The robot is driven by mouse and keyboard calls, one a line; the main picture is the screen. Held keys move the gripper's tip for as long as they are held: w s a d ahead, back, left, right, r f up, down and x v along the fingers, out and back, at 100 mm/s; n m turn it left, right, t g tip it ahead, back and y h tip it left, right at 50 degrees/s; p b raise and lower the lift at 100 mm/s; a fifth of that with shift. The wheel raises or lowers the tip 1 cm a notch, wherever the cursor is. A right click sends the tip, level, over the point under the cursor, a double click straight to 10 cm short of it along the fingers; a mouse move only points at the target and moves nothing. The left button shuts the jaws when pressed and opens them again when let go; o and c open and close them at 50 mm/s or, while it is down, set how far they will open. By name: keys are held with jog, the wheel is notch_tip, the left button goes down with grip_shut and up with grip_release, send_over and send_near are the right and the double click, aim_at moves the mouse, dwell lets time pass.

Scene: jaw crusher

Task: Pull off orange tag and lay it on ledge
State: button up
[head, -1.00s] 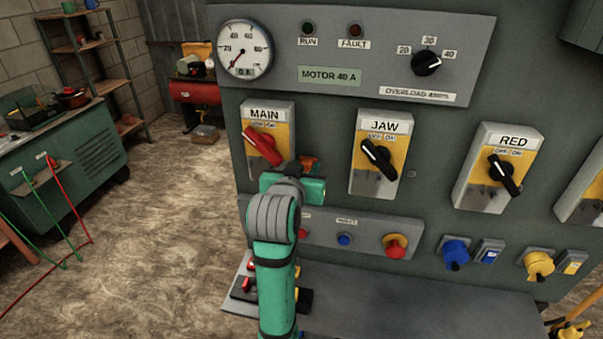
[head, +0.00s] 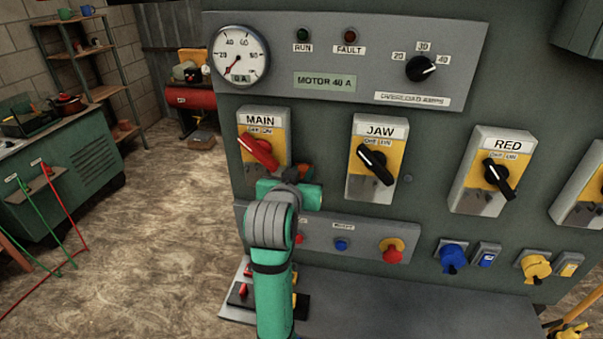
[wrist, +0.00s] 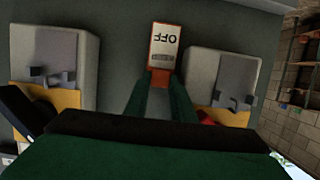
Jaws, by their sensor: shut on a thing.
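The orange tag (wrist: 164,50), with a white label reading OFF, shows upside down in the wrist view between the MAIN and JAW switch boxes. My gripper (wrist: 163,84) is shut on the tag's near end. In the head view my gripper (head: 299,178) is just right of the lower part of the MAIN switch box (head: 276,145), and it mostly hides the tag. I cannot tell if the tag still touches the panel. The grey ledge (head: 410,312) runs along the panel's foot, below my gripper.
The MAIN switch has a red handle (head: 258,152). The JAW switch box (head: 362,185) is to the right. A button strip (head: 368,243) sits between the switches and the ledge. Red and black items (head: 238,296) are at the ledge's left end; its middle looks bare.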

aim_at(302, 177)
jog(key=shift+s+a, duration=0.25)
jog(key=shift+s, duration=0.85)
jog(key=shift+s+a, duration=0.2)
jog(key=shift+s, duration=0.9)
